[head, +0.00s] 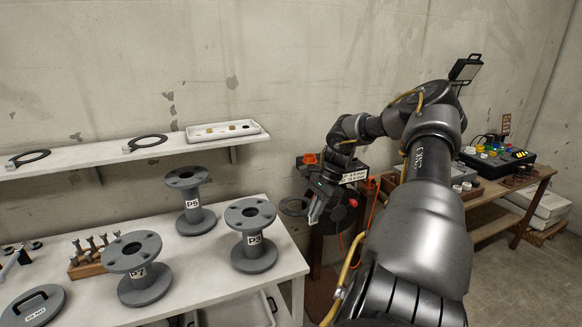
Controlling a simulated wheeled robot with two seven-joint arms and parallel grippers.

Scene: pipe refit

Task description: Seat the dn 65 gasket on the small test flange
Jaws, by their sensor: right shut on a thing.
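My right gripper (316,208) is out past the right end of the white table, shut on a thin dark ring (283,208) that looks like a gasket. The ring sticks out to the left of the fingers, in the air; its size marking cannot be read. Two more dark ring gaskets lie on the wall shelf, one at the left (28,159) and one in the middle (148,142). I cannot tell which piece is the small test flange; a grey disc with a handle and label (34,306) lies at the table's front left. My left gripper is not in view.
Grey flanged spools P5 (188,200), P7 (136,268) and one more (252,234) stand on the white table (205,285). A wooden rack (88,266) holds bolts. A white tray (223,131) sits on the shelf. A wooden bench (500,192) with a control box is at the right.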

